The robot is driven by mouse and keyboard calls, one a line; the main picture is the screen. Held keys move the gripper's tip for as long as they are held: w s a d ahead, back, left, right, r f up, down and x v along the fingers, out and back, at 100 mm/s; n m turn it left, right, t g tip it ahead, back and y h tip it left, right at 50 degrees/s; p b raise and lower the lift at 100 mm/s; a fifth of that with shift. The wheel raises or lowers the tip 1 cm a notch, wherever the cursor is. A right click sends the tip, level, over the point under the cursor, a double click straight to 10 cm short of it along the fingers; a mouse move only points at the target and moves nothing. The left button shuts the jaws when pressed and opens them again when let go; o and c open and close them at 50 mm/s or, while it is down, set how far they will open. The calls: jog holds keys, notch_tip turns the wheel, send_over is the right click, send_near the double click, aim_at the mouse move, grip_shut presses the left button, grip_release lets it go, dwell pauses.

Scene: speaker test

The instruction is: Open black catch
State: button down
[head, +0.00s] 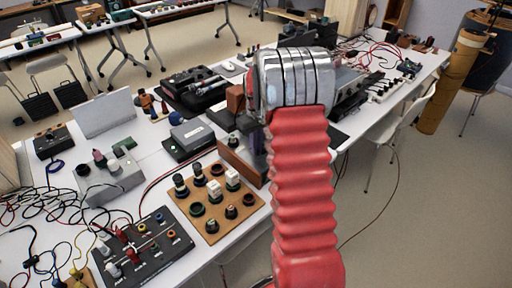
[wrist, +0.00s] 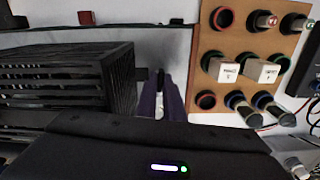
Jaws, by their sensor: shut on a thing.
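My gripper (wrist: 161,92), with purple fingers, is closed at the centre of the wrist view. A small dark piece (wrist: 160,77) shows between the fingertips, and it looks like the black catch. Its shape is mostly hidden by the fingers. A black slatted box (wrist: 72,78) stands just left of the fingers. In the head view my red arm with its metal joint hides most of the gripper. A brown wooden box (head: 241,160) stands just left of my arm there; the catch cannot be made out in that view.
A brown board with several knobs and sockets (wrist: 238,42) lies close to the right of my gripper. A black panel with coloured sockets (head: 143,247) and a grey device (head: 192,135) stand left on the white table. Cables clutter the table's left side.

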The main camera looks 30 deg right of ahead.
jog(key=shift+n, duration=0.5)
jog(key=c, duration=1.9)
grip_release()
jog(key=shift+o, duration=0.2)
jog(key=shift+r, duration=0.1)
notch_tip(320, 180, up, 14)
jog(key=shift+f, duration=0.2)
jog(key=shift+w, duration=0.1)
